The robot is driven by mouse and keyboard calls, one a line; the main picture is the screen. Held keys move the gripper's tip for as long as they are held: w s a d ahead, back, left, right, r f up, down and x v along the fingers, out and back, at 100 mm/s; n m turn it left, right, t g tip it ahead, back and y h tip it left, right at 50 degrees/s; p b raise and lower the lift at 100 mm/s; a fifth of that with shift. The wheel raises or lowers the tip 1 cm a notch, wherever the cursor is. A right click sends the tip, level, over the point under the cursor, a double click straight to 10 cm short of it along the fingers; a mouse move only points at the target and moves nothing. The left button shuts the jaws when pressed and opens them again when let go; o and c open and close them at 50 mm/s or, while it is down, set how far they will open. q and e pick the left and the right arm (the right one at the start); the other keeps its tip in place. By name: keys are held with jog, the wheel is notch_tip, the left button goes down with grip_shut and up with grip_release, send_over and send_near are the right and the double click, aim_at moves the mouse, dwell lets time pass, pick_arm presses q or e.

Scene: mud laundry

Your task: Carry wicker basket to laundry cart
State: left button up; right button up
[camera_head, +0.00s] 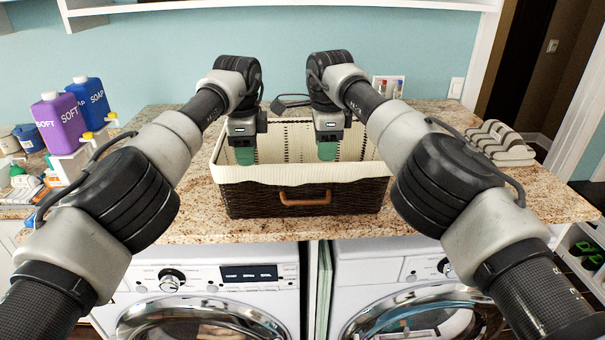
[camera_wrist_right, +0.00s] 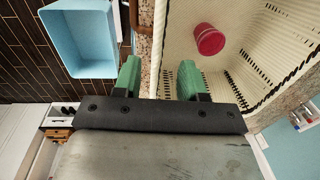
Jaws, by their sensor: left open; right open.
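The wicker basket (camera_head: 352,197) stands on the granite counter above the machines. It is dark brown, with a cream liner folded over its rim and a tan front handle (camera_head: 305,198). My left gripper (camera_head: 244,155) is open above the basket's front left part. My right gripper (camera_head: 327,150) is open above the front, right of middle. In the right wrist view its green fingertips (camera_wrist_right: 159,80) lie on either side of the basket's front wall, with a gap; their exact height is unclear. A red round item (camera_wrist_right: 209,39) lies in the basket. I cannot identify a laundry cart.
The granite counter (camera_head: 185,218) has purple (camera_head: 60,122) and blue (camera_head: 92,100) soap bottles at left and a whitish rack (camera_head: 498,142) at right. Two white front-loading machines stand below. A light-blue bin (camera_wrist_right: 80,40) shows on the dark floor in the wrist view.

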pick_arm(q)
send_over(253, 199)
notch_tip(253, 199, down, 7)
jog(key=shift+w+f, duration=0.1)
jog(key=shift+f, duration=0.05)
pick_arm(e)
jog(key=f, duration=0.7)
jog(key=shift+w+f, duration=0.15)
jog(key=shift+w, duration=0.05)
jog(key=shift+s, duration=0.1)
pick_arm(q)
grip_shut()
pick_arm(e)
grip_shut()
